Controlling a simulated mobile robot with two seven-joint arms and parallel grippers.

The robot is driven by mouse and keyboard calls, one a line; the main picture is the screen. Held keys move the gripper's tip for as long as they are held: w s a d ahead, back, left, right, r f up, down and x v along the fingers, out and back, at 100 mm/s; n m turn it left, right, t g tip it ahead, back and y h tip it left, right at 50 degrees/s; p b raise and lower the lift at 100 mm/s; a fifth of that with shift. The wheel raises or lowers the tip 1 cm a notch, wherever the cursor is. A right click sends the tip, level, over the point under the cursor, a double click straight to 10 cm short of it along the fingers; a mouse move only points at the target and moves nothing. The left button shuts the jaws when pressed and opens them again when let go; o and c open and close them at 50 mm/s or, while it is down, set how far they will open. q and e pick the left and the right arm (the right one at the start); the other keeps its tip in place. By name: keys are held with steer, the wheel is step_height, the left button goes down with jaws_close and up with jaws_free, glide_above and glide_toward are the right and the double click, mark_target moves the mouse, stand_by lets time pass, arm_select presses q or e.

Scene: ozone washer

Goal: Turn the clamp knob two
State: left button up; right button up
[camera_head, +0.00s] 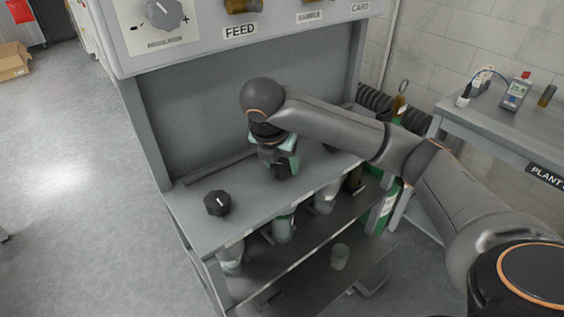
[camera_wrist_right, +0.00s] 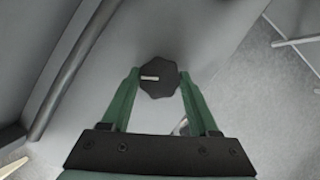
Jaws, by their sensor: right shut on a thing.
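My right gripper (camera_head: 280,167) reaches down onto the shelf (camera_head: 190,212) of the grey cabinet. In the right wrist view, its two green fingers (camera_wrist_right: 159,77) are shut on a black knob (camera_wrist_right: 160,90), one finger on each side. A pale pointer line on this knob lies nearly level, toward its left side. In the head view, the gripper mostly hides the gripped knob. Another black knob (camera_head: 217,203) with a pale pointer line stands free to the left. A dark part of a third knob (camera_head: 330,147) shows behind my arm. My left gripper is out of view.
Clear cylinders (camera_head: 283,228) hang below the shelf, above a lower shelf holding a small cup (camera_head: 340,257). A large dial (camera_head: 164,13) is on the upper panel. A side bench (camera_head: 500,122) with instruments stands at the right. Open floor lies at the left.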

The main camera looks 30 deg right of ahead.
steer(key=m+g, duration=0.1)
steer(key=m, duration=0.3)
steer(key=shift+w+r+m+g+h, duration=0.1)
steer(key=shift+w+m+g+h, duration=0.05)
steer(key=shift+m+g+h, duration=0.2)
steer(key=m+g, duration=0.1)
steer(key=m, duration=0.2)
steer(key=shift+w+m+g, duration=0.1)
steer(key=shift+m+g, duration=0.15)
steer(key=shift+m, duration=0.1)
steer(key=m+g, duration=0.1)
steer(key=m, duration=0.3)
steer(key=shift+w+g, duration=0.1)
steer(key=shift+g, duration=0.3)
steer(key=shift+m+g+y, duration=0.5)
steer(key=shift+m+y, duration=0.25)
steer(key=shift+m, duration=1.35)
steer(key=o, duration=1.4)
